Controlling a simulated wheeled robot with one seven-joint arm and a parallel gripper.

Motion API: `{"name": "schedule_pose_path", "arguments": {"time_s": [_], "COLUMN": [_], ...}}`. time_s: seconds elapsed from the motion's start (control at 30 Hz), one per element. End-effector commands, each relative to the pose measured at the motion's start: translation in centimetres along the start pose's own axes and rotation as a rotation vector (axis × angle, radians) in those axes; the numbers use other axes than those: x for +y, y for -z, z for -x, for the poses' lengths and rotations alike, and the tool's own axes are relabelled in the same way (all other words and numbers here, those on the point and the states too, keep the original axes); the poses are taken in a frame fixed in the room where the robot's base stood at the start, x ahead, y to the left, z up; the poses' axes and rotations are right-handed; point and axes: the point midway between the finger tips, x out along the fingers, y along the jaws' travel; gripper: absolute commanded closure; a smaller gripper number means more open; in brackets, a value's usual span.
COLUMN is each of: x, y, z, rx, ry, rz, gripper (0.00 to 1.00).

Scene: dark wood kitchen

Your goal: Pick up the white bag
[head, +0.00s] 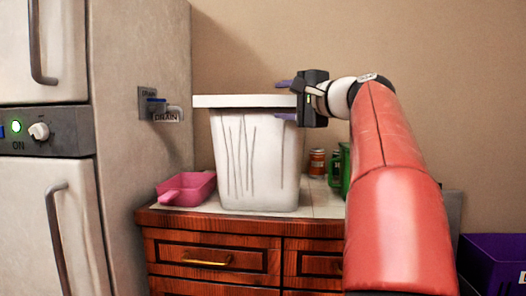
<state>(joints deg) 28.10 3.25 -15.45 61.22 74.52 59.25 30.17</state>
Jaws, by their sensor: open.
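A large white container-like thing (250,160) stands upright on the counter. It tapers downward, has dark crease-like lines on its front and a wide flat rim or lid (225,101). It is the only white thing that could be the bag; I see no other one. My gripper (286,100) is at its upper right with the jaws open. One purple finger shows above the rim and one below it, so the right end of the rim appears between them. I cannot tell whether the fingers touch it.
A pink scoop-like tray (188,188) sits left of the white thing. Orange-brown jars (317,162) and a green object (345,168) stand right, partly behind my arm. A tall fridge-like unit (140,60) bounds the left. A purple bin (492,262) is low right.

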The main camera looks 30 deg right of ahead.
Motion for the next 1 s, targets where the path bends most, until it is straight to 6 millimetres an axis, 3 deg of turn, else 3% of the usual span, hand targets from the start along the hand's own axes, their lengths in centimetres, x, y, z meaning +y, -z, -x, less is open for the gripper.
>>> {"name": "schedule_pose_path", "arguments": {"time_s": [0.07, 0.47, 0.8, 1.0], "x": [0.0, 0.0, -0.3, -2.8], "y": [0.0, 0.0, 0.0, 0.0], "z": [0.0, 0.1, 0.1, 0.1], "rx": [0.000, 0.000, 0.000, 0.001], "ry": [0.000, -0.001, -0.001, 0.000], "rz": [0.000, 0.000, 0.000, 0.003], "gripper": [0.49, 1.00, 1.00, 1.00]}}
